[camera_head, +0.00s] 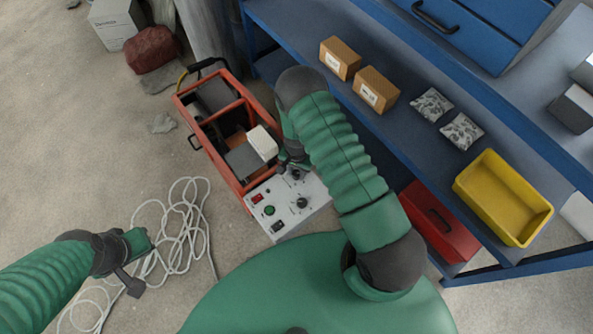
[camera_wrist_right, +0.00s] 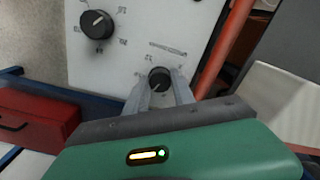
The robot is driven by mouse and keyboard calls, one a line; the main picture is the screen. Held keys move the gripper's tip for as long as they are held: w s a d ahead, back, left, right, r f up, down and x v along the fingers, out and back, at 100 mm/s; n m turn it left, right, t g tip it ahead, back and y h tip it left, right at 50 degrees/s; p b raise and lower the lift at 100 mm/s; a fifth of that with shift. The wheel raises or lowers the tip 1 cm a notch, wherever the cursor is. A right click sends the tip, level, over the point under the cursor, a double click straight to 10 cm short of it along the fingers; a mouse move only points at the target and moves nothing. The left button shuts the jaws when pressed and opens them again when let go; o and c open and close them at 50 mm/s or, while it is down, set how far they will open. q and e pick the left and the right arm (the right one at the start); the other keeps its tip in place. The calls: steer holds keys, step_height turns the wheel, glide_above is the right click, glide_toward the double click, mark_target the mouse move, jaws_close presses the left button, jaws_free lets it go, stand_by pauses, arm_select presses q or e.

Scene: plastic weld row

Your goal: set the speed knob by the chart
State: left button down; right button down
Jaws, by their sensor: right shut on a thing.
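The control panel (camera_head: 262,222) is a light grey plate on the front of an orange-framed machine (camera_head: 240,187), with a red switch, a green button and black knobs. In the wrist view the panel (camera_wrist_right: 135,55) fills the upper middle. My right gripper (camera_wrist_right: 160,84) is shut on the smaller black knob (camera_wrist_right: 159,77), which has a printed scale near it. A larger black knob (camera_wrist_right: 96,24) with a white pointer line is up and left of it. No chart is clearly identifiable. My left gripper (camera_head: 134,262) hangs over the floor, its fingers unclear.
A white cable (camera_head: 190,215) lies coiled on the floor at left. A blue shelf (camera_head: 410,120) stands at right, with cardboard boxes (camera_head: 376,90), bags, a yellow bin (camera_head: 503,198) and a red toolbox (camera_head: 438,222). A white block (camera_head: 262,143) sits on the machine near my right arm.

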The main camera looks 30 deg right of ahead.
steer(key=c, duration=1.1)
jaws_free()
steer(key=shift+a, duration=0.1)
steer(key=shift+r, duration=0.1)
step_height(320, 180, up, 17)
steer(key=p, duration=0.4)
steer(key=shift+f+p, duration=0.2)
steer(key=shift+p, duration=0.2)
step_height(320, 180, up, 11)
steer(key=n+t, duration=0.1)
steer(key=n, duration=0.4)
glide_above(296, 173)
steer(key=s+a, duration=0.3)
steer(key=a, duration=0.1)
steer(key=s+a+r+n+t, duration=0.2)
steer(key=s+a+r+n, duration=0.1)
steer(key=s+r+n, duration=0.4)
steer(key=shift+m, duration=0.4)
step_height(296, 173, up, 17)
steer(key=p, duration=1.5)
steer(key=shift+a+f, duration=0.15)
